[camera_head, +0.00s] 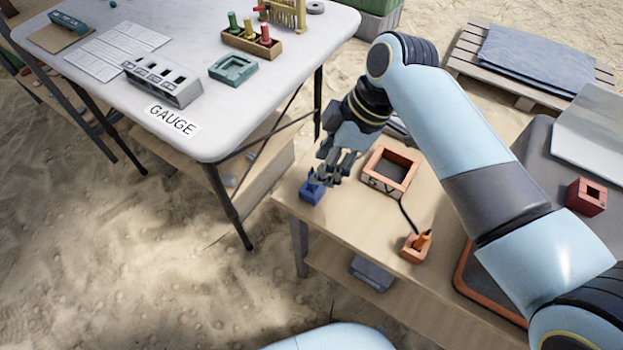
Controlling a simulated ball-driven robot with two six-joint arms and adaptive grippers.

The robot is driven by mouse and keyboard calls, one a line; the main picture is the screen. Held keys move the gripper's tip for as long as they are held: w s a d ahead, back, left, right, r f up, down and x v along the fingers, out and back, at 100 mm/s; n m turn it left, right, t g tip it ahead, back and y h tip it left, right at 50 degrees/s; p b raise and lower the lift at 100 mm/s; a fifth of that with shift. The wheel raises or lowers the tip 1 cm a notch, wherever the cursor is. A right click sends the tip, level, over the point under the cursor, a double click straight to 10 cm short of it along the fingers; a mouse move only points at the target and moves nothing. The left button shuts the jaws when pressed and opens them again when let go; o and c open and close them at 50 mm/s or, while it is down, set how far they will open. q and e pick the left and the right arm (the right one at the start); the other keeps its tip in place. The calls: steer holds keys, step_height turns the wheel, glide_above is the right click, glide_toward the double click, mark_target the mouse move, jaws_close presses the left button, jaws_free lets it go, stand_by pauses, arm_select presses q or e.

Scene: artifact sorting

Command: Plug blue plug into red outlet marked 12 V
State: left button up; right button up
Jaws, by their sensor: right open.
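A small blue block (311,192), which looks like the blue plug or its holder, is at the left front corner of the wooden table. My right gripper (325,178) is open with its fingers just above and beside the block; I cannot tell whether they touch it. A red-orange square frame (377,161) right of the gripper carries a mark that reads "5 V". A dark red box (586,196) with a square opening stands far right; no mark on it is legible. I see no "12 V" mark. My left gripper is out of view.
An orange plug (424,240) sits in a small orange socket block (412,252), with a dark cord running to the square frame. A grey table (215,125) labelled "GAUGE" stands at left. A dark orange-edged mat (463,280) lies under my right arm.

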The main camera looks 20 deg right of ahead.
mark_target(312, 188)
steer(key=shift+w+a+f, duration=0.1)
steer(key=shift+w+f, duration=0.05)
steer(key=shift+f, duration=0.2)
steer(key=b+x, duration=0.1)
steer(key=x, duration=0.4)
jaws_close()
